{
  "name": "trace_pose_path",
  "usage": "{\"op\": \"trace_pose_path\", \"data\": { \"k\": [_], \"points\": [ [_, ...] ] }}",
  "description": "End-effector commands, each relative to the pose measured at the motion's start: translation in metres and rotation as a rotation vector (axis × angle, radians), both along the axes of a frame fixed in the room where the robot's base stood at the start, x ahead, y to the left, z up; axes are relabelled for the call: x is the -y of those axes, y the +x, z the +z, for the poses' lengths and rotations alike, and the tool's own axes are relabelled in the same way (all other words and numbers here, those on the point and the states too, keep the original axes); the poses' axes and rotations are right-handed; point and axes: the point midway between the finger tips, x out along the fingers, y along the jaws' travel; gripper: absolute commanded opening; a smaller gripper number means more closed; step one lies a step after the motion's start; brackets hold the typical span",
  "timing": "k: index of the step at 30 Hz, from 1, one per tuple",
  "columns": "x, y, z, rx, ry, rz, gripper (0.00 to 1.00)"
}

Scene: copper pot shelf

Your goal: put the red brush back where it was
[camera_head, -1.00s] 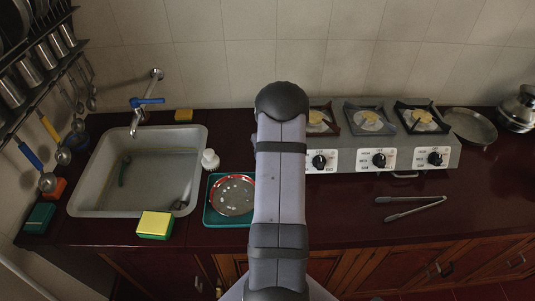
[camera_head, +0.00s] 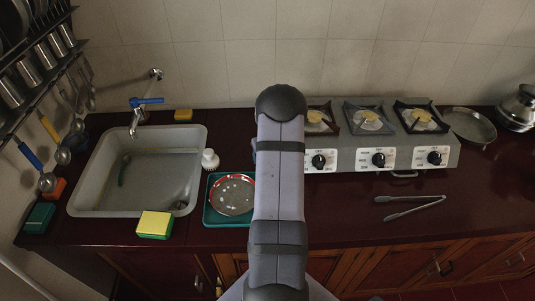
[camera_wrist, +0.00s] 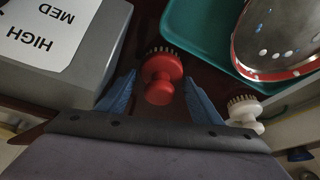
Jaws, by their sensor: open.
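The red brush (camera_wrist: 161,78) stands in the wrist view on the dark counter, with a round red knob and bristles at its far side. It sits between the stove's side and the teal tray. My gripper (camera_wrist: 159,82) is open, with one blue finger on each side of the brush. I cannot tell whether either finger touches it. In the head view my arm hides the brush and the gripper.
The teal tray (camera_head: 212,216) holds a red-rimmed metal plate (camera_head: 233,194). A white brush (camera_head: 210,159) stands between tray and sink (camera_head: 85,200), also in the wrist view (camera_wrist: 244,110). The stove (camera_head: 340,157) is close on the other side. Tongs (camera_head: 415,207) lie right.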

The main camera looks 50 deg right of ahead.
Motion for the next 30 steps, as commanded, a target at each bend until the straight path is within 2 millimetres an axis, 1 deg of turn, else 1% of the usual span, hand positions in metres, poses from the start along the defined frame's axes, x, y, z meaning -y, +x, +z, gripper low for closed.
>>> {"op": "trace_pose_path", "data": {
  "k": [6,10,14,24,30],
  "points": [
    [0.0,-0.001,0.006,0.0,-0.001,0.0,0.59],
    [-0.002,-0.005,0.017,0.002,-0.002,-0.001,0.59],
    [-0.005,-0.011,0.033,0.002,-0.003,-0.001,0.59],
    [-0.014,-0.029,0.082,0.002,-0.003,-0.001,0.59],
    [-0.018,-0.037,0.103,0.003,-0.001,0.0,0.59]
  ]
}}
